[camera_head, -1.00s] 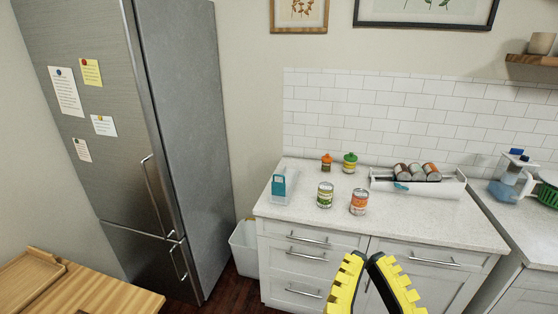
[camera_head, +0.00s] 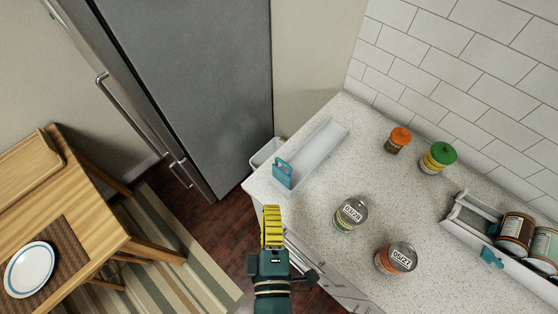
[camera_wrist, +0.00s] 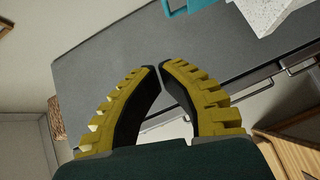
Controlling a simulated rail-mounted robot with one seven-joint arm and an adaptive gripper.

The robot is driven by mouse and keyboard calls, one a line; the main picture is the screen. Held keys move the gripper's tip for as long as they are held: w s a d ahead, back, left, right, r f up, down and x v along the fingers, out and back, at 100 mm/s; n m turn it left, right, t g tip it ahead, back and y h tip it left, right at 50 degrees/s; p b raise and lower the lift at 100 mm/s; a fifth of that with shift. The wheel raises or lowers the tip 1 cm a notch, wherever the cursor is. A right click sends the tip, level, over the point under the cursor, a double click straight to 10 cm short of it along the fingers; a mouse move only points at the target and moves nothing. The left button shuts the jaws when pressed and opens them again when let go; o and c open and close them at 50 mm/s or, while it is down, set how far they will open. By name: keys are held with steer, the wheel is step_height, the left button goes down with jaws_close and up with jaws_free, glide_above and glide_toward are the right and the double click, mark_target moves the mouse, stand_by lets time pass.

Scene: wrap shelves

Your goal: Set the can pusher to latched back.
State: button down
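A long white tray (camera_head: 322,150) lies at the counter's left end, with an upright teal handle-shaped plate (camera_head: 283,174) at its near end. A second white can holder (camera_head: 475,215) at the right holds cans on their sides and has a teal tab (camera_head: 492,257) on its front side. I cannot tell for sure which teal part is the can pusher. My gripper (camera_head: 271,209) is in front of the counter's left edge, apart from both holders. In the wrist view, its yellow fingers (camera_wrist: 158,68) are nearly tip to tip with nothing between them. A teal piece (camera_wrist: 190,5) shows at the top edge there.
A green-labelled can (camera_head: 350,215) and an orange-labelled can (camera_head: 396,258) stand on the counter (camera_head: 310,215). Orange-topped (camera_head: 398,140) and green-topped (camera_head: 438,157) jars stand behind. The fridge (camera_head: 185,80) and a wooden table (camera_head: 75,190) are at left.

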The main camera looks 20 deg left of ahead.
mark_target(284, 174)
steer(key=d+f+x, duration=0.1)
steer(key=x, duration=1.1)
steer(key=shift+w+d+f+n, duration=0.3)
steer(key=shift+w+d+f, duration=0.05)
steer(key=shift+w, duration=0.1)
steer(key=shift+d, duration=0.1)
